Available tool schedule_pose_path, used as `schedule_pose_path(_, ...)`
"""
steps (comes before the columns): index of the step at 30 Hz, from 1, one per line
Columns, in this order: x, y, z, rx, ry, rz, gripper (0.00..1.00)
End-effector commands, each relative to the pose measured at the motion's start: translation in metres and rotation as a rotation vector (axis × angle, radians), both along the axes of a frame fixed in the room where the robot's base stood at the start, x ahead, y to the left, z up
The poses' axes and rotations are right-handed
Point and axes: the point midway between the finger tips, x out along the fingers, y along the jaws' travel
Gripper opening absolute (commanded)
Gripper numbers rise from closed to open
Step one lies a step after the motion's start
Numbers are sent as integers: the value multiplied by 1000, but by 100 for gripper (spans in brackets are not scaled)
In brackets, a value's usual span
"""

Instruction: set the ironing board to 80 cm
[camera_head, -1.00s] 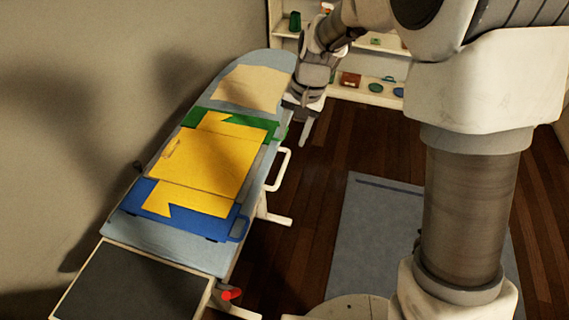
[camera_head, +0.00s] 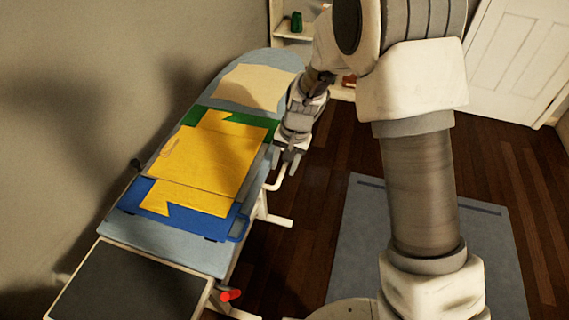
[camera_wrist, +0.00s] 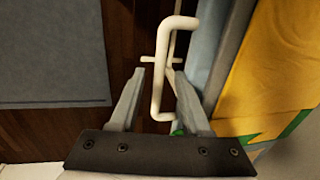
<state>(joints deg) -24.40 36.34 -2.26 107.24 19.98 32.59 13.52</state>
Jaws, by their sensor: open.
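The ironing board (camera_head: 165,238) stands along the left wall with its light blue cover sloping away in the head view. A white U-shaped handle (camera_head: 272,186) sticks out from its right side. It shows large in the wrist view (camera_wrist: 157,75). My gripper (camera_head: 285,160) is at this handle in the head view. In the wrist view my gripper (camera_wrist: 155,82) has one finger on each side of the handle's long bar, with the fingers apart. I cannot tell whether either finger touches it. A red-tipped lever (camera_head: 231,295) sits low at the board's near end.
A yellow garment (camera_head: 210,155) on a blue and green folding board lies on the cover, with a beige cloth (camera_head: 250,86) beyond. A dark panel (camera_head: 125,287) is at the near end. A grey rug (camera_head: 350,225) lies on the floor to the right.

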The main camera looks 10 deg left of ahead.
Motion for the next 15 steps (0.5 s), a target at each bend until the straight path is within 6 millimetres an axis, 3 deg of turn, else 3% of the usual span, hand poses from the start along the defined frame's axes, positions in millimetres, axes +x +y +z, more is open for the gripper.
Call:
schedule_pose_path(1,0,0,0,0,0,0,47)
schedule_pose_path(9,0,0,0,0,0,0,0)
schedule_pose_path(15,0,0,0,0,0,0,0)
